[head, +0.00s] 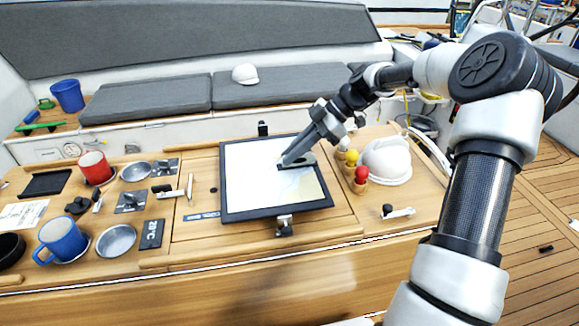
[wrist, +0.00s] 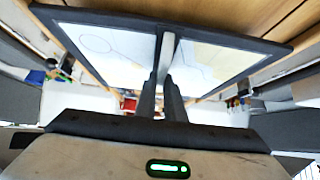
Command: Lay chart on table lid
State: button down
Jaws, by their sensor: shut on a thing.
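The chart (head: 245,190) is a pale sheet with faint map lines in a dark rectangular frame. It is over the wooden table lid (head: 195,233), roughly level. I cannot tell whether its underside touches the lid. My gripper (head: 286,163) reaches in from the right and is shut on a grey handle near the chart's middle. In the wrist view, the fingertips (wrist: 166,78) close on a grey bar crossing the chart (wrist: 110,48), with pale sheet on both sides. The fingers hide part of that bar.
Latches stand at the chart's back (head: 263,128) and front (head: 284,225) edges. A red mug (head: 95,167), a blue mug (head: 63,238) and metal bowls (head: 116,241) are left. A white helmet (head: 388,160) and small coloured pieces (head: 361,175) are close on the right.

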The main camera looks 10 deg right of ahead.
aim_at(290, 166)
jog(key=shift+f, duration=1.95)
jog(key=c, duration=1.8)
grip_release()
jog(key=shift+c, duration=0.2)
jog(key=v, duration=1.2)
jog(key=shift+a, duration=0.1)
